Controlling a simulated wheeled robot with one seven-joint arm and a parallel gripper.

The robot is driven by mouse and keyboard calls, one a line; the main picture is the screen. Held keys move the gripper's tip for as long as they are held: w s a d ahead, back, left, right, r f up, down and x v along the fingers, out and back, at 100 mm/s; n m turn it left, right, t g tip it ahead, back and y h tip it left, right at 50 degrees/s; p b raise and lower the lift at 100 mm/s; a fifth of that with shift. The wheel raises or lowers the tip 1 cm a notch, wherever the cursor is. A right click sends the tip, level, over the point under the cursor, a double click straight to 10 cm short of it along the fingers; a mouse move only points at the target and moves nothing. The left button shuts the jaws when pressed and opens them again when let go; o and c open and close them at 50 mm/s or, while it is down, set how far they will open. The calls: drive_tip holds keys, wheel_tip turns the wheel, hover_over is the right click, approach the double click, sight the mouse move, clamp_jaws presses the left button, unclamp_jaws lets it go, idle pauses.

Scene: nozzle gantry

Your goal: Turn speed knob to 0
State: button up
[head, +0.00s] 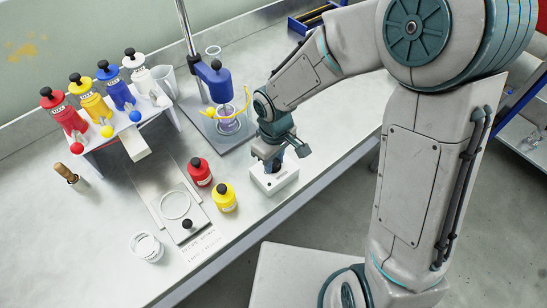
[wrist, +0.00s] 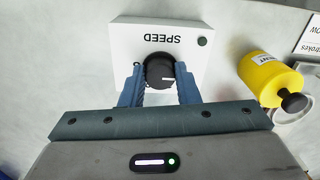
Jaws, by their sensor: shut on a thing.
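The speed knob (wrist: 160,72) is black with a white pointer line and sits on a white box (wrist: 191,32) marked SPEED, upside down in the wrist view. The line points to the right in that view. My gripper (wrist: 160,80) has a blue finger on each side of the knob and is shut on it. In the head view my gripper (head: 274,163) reaches down onto the white box (head: 272,181) near the bench's front edge. The knob is mostly hidden there. Scale marks around the knob are mostly covered by the fingers.
A yellow bottle (head: 223,197) and a red bottle (head: 200,171) stand left of the box. A stirrer stand (head: 217,82) with a blue motor is behind it. A rack (head: 150,108) of coloured bottles is at the back left. The bench right of the box is clear.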

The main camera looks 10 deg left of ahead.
sight(275, 161)
idle(0.5)
drive_tip(key=o, duration=1)
drive_tip(key=shift+r, duration=0.1)
wheel_tip(275, 161, up, 14)
drive_tip(key=shift+w+f, duration=0.15)
drive_tip(key=s+d+r+m+t, duration=0.1)
drive_tip(key=s+d+m, duration=0.1)
drive_tip(key=d+m, duration=0.2)
drive_tip(key=s+d+r+m+t, duration=0.1)
drive_tip(key=s+d+m, duration=0.2)
drive_tip(key=d, duration=0.8)
drive_tip(key=s+d+r+m+t, duration=0.1)
drive_tip(key=s+d+r+m, duration=0.1)
drive_tip(key=d, duration=0.5)
drive_tip(key=shift+s+d+m+t, duration=0.2)
drive_tip(key=shift+s+m, duration=0.1)
drive_tip(key=shift+m, duration=0.35)
drive_tip(key=shift+s+d+m+t, duration=0.15)
drive_tip(key=shift+s+m, duration=0.15)
drive_tip(key=shift+m, duration=0.35)
